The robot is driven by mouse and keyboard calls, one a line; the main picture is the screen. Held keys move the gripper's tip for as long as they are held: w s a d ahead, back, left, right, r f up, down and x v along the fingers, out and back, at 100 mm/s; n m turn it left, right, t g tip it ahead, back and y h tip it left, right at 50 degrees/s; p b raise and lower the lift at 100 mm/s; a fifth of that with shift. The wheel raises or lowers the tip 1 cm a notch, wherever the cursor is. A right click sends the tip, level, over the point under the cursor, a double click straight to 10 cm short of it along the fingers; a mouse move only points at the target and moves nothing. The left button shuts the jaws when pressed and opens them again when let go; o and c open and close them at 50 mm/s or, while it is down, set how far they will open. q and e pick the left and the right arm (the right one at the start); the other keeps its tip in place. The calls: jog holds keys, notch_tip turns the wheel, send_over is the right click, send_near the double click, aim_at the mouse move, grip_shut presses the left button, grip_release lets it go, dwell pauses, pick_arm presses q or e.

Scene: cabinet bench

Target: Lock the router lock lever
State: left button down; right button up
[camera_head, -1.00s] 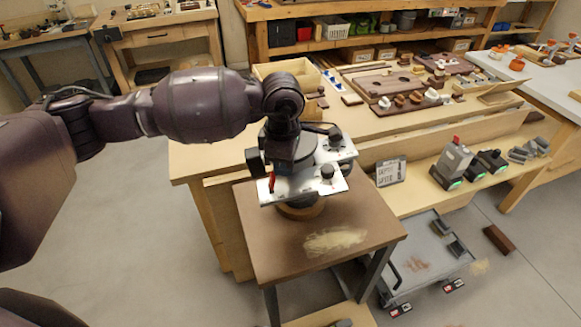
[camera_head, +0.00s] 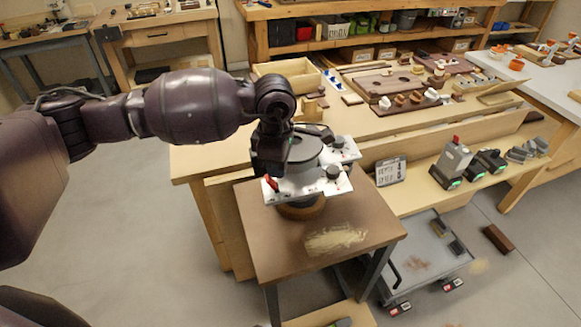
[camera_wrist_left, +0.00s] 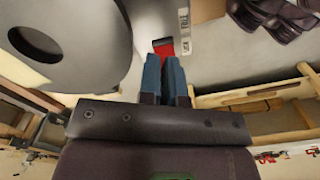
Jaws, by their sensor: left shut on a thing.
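The router (camera_head: 312,180) has a white base plate with black knobs and stands on a round wooden piece (camera_head: 300,211) on the small brown table. Its small red lock lever (camera_head: 271,184) sits at the plate's near left corner. My left gripper (camera_head: 269,172) is over that corner, pointing down. In the left wrist view, its two blue fingers (camera_wrist_left: 165,78) are close together, with the red lever (camera_wrist_left: 163,47) at their tips. The gripper is shut on the lever; the exact contact is partly hidden. A large grey round body fills that view's upper left. My right gripper is out of view.
The small table (camera_head: 262,247) has a pale dust patch in front of the router. A long workbench (camera_head: 215,160) with wooden boards and boxes stands behind. A low grey cart (camera_head: 418,262) and a small sign (camera_head: 391,171) are at the right.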

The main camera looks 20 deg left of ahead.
pick_arm(q)
jog(key=shift+w+d+r, duration=0.25)
jog(key=shift+d, duration=0.05)
jog(key=shift+w+d+r+p, duration=0.1)
jog(key=shift+d+r+p, duration=0.15)
jog(key=shift+r, duration=0.35)
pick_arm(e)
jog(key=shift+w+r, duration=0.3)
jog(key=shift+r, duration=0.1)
pick_arm(q)
notch_tip(320, 180, up, 7)
jog(key=p, duration=0.3)
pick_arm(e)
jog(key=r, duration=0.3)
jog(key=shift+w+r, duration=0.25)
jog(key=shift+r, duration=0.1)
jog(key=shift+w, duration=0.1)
